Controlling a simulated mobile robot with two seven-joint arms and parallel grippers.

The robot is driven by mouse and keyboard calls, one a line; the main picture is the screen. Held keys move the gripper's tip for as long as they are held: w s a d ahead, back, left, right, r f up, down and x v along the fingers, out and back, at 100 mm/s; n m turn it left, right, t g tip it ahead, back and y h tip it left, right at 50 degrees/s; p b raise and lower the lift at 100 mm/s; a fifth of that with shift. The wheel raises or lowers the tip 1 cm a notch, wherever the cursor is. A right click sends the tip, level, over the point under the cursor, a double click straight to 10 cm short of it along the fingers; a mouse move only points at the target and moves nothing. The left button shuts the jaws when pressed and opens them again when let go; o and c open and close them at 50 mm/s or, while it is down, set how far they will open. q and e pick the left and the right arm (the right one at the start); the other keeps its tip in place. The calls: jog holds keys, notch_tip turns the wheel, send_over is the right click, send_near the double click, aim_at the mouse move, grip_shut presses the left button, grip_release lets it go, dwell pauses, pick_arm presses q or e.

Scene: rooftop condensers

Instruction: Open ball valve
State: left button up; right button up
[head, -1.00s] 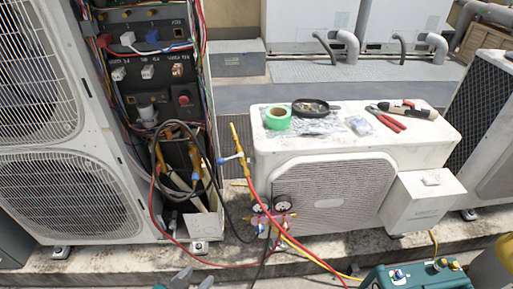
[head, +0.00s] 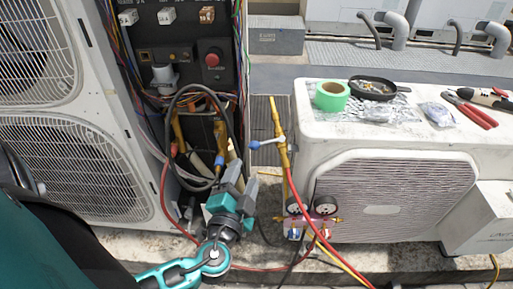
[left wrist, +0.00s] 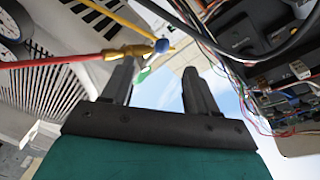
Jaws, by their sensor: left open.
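The ball valve is a brass body (head: 281,152) on a thin upright yellow pipe, left of the white condenser. Its lever with a blue tip (head: 256,145) sticks out to the left, across the pipe. My left gripper (head: 242,178) is below and slightly left of the lever, fingers pointing up, open and empty. In the left wrist view the brass valve body (left wrist: 128,52) and the lever's blue end (left wrist: 162,46) show just beyond the fingertips (left wrist: 157,68), apart from them as far as I can tell. My right gripper is not in view.
A red hose (head: 299,205) runs down from the valve past a gauge manifold (head: 312,210). Black cables (head: 172,140) loop in the open unit just left of the gripper. The white condenser (head: 395,190) stands right, with green tape (head: 331,96) and pliers (head: 470,112) on top.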

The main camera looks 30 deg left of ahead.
aim_at(254, 147)
pick_arm(q)
jog(key=x, duration=0.6)
jog(key=p+x, duration=0.1)
jog(key=x, duration=0.5)
jog(key=shift+w+a+r, duration=0.1)
jog(key=shift+w+r, duration=0.1)
jog(key=shift+w, duration=0.2)
grip_shut()
